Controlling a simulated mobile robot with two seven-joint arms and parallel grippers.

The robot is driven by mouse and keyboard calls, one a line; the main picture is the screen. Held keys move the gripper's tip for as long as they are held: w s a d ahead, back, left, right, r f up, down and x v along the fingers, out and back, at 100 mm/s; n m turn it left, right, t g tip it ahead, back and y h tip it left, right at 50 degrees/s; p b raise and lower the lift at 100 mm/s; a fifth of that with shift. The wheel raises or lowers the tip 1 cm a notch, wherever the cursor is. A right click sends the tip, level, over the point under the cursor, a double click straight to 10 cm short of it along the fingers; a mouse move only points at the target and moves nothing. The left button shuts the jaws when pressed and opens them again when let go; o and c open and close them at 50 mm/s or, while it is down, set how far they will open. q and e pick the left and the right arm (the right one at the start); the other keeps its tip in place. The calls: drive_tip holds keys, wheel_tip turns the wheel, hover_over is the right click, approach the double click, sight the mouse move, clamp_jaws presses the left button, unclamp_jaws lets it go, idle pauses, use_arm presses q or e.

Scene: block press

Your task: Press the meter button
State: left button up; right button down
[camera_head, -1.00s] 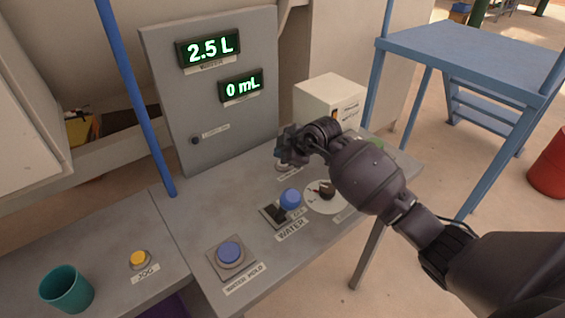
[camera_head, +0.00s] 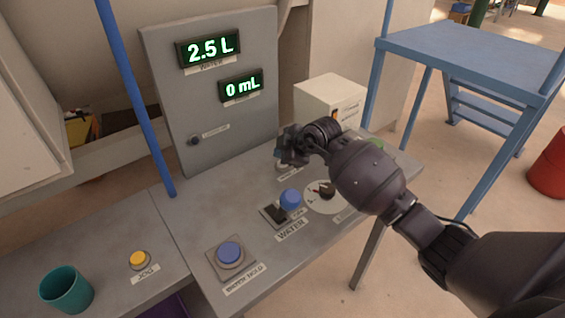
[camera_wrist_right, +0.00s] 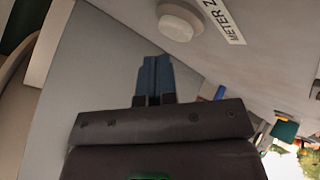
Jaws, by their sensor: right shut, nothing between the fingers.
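The meter button is a round white button (camera_wrist_right: 181,20) at the top of the right wrist view, beside a label that starts "METER Z" (camera_wrist_right: 222,14). My right gripper (camera_wrist_right: 156,62) is shut and empty, its blue fingertips just below the button in that picture with a small gap visible between them. I cannot judge the depth of that gap. In the head view my right gripper (camera_head: 284,150) is over the back of the grey console (camera_head: 225,205) and hides most of the button. My left gripper is not in view.
The upright panel (camera_head: 180,110) shows 2.5 L and 0 mL. A blue-knobbed water lever (camera_head: 290,199), a dial (camera_head: 323,198), a blue water-hold button (camera_head: 230,252) and a yellow jog button (camera_head: 138,259) are nearby. A white box (camera_head: 328,98) stands behind; a teal cup (camera_head: 66,291) is front left.

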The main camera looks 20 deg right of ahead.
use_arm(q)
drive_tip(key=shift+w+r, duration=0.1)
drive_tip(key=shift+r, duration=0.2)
use_arm(e)
drive_tip(key=shift+f, duration=0.35)
drive_tip(key=shift+f, duration=0.6)
idle(1.3)
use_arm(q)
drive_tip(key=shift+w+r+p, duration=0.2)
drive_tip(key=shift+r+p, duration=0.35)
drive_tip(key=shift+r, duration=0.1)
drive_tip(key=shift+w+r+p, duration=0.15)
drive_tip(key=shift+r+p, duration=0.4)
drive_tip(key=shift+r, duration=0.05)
use_arm(e)
drive_tip(key=shift+r, duration=0.95)
drive_tip(key=shift+r+p, duration=2.3)
drive_tip(key=shift+r, duration=0.25)
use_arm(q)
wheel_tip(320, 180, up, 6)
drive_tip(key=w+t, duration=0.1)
use_arm(e)
drive_tip(key=shift+f, duration=0.1)
